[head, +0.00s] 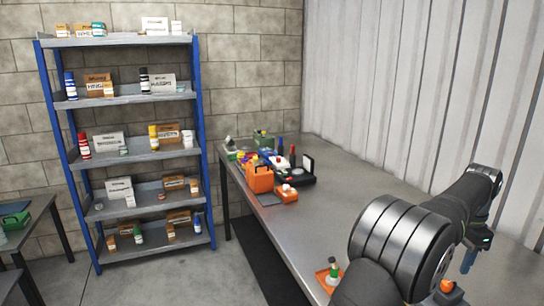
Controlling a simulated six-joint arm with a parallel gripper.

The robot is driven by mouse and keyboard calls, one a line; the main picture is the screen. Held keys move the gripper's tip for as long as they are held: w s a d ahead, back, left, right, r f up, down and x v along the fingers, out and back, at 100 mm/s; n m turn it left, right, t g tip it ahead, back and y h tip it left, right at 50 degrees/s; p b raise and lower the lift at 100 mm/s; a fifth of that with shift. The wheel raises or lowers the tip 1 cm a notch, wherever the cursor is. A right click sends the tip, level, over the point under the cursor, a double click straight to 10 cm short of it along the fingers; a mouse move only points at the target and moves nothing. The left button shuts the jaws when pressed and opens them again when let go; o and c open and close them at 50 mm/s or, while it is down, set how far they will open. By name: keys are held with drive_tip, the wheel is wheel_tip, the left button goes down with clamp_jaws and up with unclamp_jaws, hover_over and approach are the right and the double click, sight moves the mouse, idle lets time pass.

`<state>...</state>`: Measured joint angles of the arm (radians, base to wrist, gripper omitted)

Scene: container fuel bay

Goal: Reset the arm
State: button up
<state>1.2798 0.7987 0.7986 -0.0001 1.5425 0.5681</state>
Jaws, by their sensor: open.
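My arm fills the lower right of the head view, with a large dark ringed joint in front and a slimmer link reaching back along the metal wall. My gripper (469,260) shows only in small part, as a blue piece below the arm's end, over the right side of the grey metal table (350,190). It is open, and I see nothing held in it. Its other parts are hidden or too small to make out.
An orange jerrycan (260,178) stands among several containers at the table's far left. A small orange tray (322,278) with a green-and-white item lies close to my arm's left. A blue-framed shelf (122,99) stands left. The table's middle is clear.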

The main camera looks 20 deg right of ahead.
approach(447, 283)
wheel_tip(447, 283, down, 9)
drive_tip(key=shift+d, duration=0.1)
drive_tip(key=shift+r+n, duration=0.2)
drive_tip(key=shift+n, duration=0.7)
drive_tip(key=n, duration=0.4)
wheel_tip(447, 283, up, 14)
drive_tip(key=shift+f, duration=0.25)
idle(0.4)
